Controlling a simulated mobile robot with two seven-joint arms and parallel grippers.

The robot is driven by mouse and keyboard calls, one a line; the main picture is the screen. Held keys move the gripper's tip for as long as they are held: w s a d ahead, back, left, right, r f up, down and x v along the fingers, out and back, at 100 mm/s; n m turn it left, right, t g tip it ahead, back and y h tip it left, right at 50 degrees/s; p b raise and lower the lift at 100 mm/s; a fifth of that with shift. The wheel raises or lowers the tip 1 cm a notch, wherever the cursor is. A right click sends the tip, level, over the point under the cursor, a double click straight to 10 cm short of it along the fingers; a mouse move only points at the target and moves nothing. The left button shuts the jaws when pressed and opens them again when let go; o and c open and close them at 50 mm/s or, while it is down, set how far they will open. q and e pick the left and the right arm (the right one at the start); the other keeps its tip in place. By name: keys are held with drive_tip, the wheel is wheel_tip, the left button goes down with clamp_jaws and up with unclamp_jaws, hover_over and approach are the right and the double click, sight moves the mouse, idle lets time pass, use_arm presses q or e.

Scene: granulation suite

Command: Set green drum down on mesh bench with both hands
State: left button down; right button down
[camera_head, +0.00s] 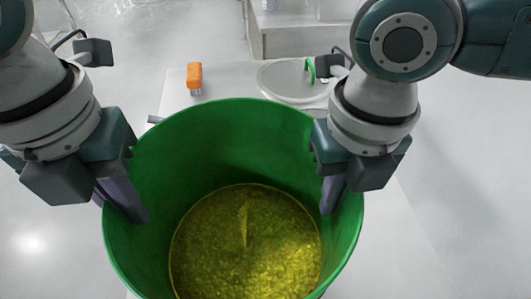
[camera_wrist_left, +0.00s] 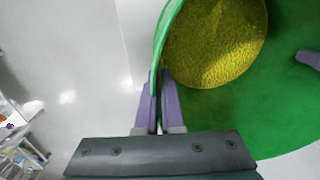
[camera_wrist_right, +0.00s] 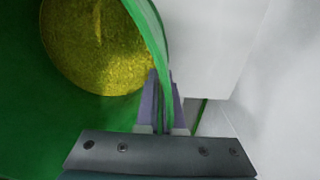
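The green drum (camera_head: 225,135), open at the top, holds yellow granular material (camera_head: 245,245). My left gripper (camera_head: 122,203) is shut on the left side of its rim, one finger inside and one outside; the drum wall also shows in the left wrist view (camera_wrist_left: 225,122). My right gripper (camera_head: 331,190) is shut on the right side of the rim in the same way, and the wall shows in the right wrist view (camera_wrist_right: 60,125). A pale bench top (camera_head: 230,82) lies behind and under the drum. The drum's base is hidden, so I cannot tell whether it touches the bench.
An orange-handled tool (camera_head: 194,77) stands on the bench top behind the drum. A round grey lid (camera_head: 283,78) with a green handle lies to its right. A pale cabinet (camera_head: 300,38) stands further back. Open floor (camera_head: 460,170) lies to the right.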

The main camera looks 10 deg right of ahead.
use_arm(q)
drive_tip(key=c, duration=1.5)
unclamp_jaws()
drive_tip(key=shift+a+f, duration=0.15)
drive_tip(key=shift+f, duration=0.05)
use_arm(e)
drive_tip(key=c, duration=1.5)
unclamp_jaws()
drive_tip(key=shift+d+f, duration=0.15)
drive_tip(key=shift+f, duration=0.05)
use_arm(q)
drive_tip(key=o, duration=0.5)
drive_tip(key=shift+r, duration=0.1)
drive_tip(key=shift+c, duration=0.2)
use_arm(e)
drive_tip(key=o, duration=0.5)
drive_tip(key=shift+c, duration=0.2)
use_arm(q)
wheel_tip(320, 180, up, 11)
drive_tip(key=shift+w+r, duration=0.1)
drive_tip(key=shift+r, duration=0.4)
use_arm(e)
wheel_tip(320, 180, up, 12)
drive_tip(key=shift+r, duration=0.1)
